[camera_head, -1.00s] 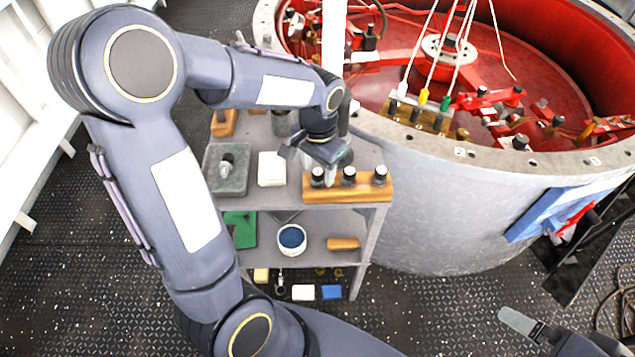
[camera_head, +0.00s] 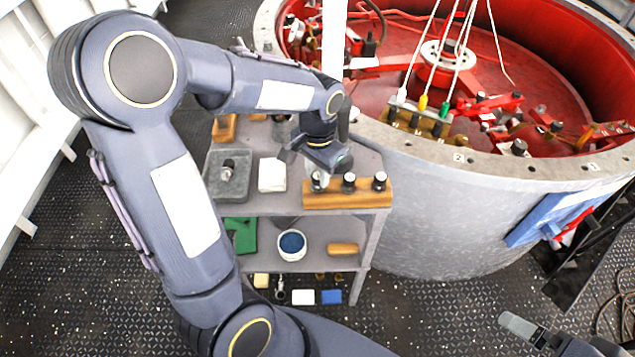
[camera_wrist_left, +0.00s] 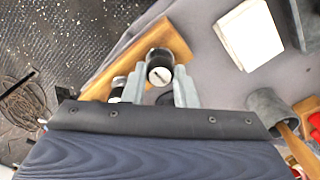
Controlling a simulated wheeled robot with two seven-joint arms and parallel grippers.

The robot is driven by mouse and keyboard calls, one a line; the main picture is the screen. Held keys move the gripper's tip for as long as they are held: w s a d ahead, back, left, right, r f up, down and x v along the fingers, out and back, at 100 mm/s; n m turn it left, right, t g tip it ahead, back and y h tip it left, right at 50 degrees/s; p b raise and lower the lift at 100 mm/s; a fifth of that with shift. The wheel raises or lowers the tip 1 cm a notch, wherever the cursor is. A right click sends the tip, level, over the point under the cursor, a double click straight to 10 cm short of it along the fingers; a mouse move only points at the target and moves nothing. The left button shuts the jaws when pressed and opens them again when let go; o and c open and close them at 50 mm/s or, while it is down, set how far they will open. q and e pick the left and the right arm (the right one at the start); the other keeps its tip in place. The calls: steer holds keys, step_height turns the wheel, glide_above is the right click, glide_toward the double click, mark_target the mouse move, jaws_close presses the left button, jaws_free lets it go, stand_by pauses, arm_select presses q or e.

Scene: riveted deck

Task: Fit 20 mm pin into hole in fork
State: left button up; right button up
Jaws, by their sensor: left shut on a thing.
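A wooden block (camera_head: 345,198) on the shelf cart's top holds a row of three dark-topped pins, the middle one (camera_head: 348,182) and right one (camera_head: 380,181) standing free. My left gripper (camera_head: 319,177) is over the block's left end, shut on the leftmost pin (camera_wrist_left: 160,68). In the left wrist view that pin's round pale end shows between the two grey fingers (camera_wrist_left: 162,88). Its lower part is hidden. Red linkages (camera_head: 490,103) sit in the red drum; I cannot tell which is the fork. My right gripper (camera_head: 518,324) shows partly at the lower right.
A grey tray (camera_head: 213,190) and a white block (camera_head: 272,175) lie left of the wooden block. The large drum's flanged rim (camera_head: 440,148) stands close to the right. White, yellow and green-tipped cords hang by a block on the rim. Lower shelf holds a blue-filled tub (camera_head: 292,243).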

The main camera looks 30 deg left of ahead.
arm_select(q)
steer(key=shift+r+p, duration=1.85)
steer(key=shift+r, duration=0.55)
